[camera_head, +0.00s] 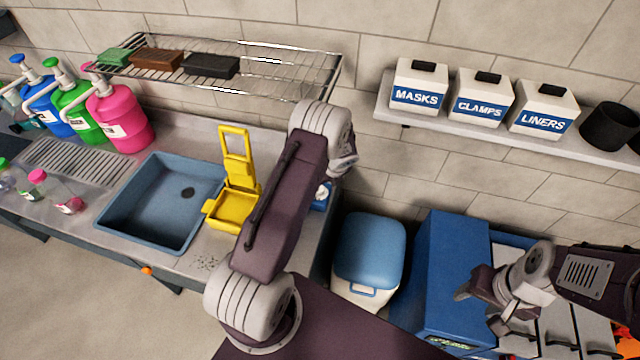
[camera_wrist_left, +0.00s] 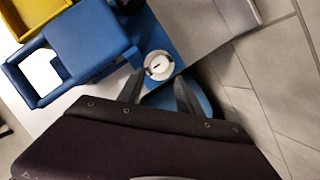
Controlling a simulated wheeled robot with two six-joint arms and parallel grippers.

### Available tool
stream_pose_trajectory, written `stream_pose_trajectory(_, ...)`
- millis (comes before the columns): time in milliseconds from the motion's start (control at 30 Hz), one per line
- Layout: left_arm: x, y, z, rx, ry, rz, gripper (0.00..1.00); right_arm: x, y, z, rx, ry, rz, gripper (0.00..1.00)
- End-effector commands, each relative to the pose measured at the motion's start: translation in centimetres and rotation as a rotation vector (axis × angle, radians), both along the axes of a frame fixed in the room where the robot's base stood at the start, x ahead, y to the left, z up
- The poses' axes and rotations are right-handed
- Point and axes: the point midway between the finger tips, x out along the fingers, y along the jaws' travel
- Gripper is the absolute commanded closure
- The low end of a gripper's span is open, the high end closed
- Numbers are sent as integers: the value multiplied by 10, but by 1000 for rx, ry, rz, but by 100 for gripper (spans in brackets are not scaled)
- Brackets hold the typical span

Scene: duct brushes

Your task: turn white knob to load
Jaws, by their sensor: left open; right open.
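The white knob (camera_wrist_left: 158,65) is round, with a dark slot mark, and sits on a blue panel (camera_wrist_left: 165,43) in the left wrist view. In the head view a small part of the white knob (camera_head: 323,190) shows beside my left arm. My left gripper (camera_wrist_left: 160,92) is open, its two dark fingers pointing toward the knob from below, with nothing between them. A gap to the knob seems to remain, but its depth is hard to judge. In the head view my left arm hides this gripper. My right gripper (camera_head: 482,305) is open and empty at the lower right.
A yellow hinged holder (camera_head: 235,205) stands between the blue sink (camera_head: 150,215) and my left arm. A wire rack (camera_head: 270,70) hangs above. A blue-lidded bin (camera_head: 370,250) and blue cabinet (camera_head: 445,275) stand to the right.

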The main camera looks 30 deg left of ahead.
Motion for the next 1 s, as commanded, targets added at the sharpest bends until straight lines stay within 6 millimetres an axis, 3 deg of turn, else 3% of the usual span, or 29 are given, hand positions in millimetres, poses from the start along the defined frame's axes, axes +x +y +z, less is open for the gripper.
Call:
stream_pose_trajectory(400, 14, 24, -68, -1, 1, 1, 58, 0, 0, 23, 0, 0, 0, 45)
stream_pose_trajectory(600, 17, 28, -80, 0, -1, 2, 58, 0, 0, 24, 0, 0, 0, 45)
stream_pose_trajectory(800, 17, 29, -81, 0, 0, 1, 58, 0, 0, 24, 0, 0, 0, 45)
stream_pose_trajectory(967, 17, 29, -81, 0, 0, 1, 99, 0, 0, 24, 0, 0, 0, 45)
stream_pose_trajectory(1000, 17, 28, -81, 0, 0, 1, 100, 0, 0, 24, 0, 0, 0, 45)
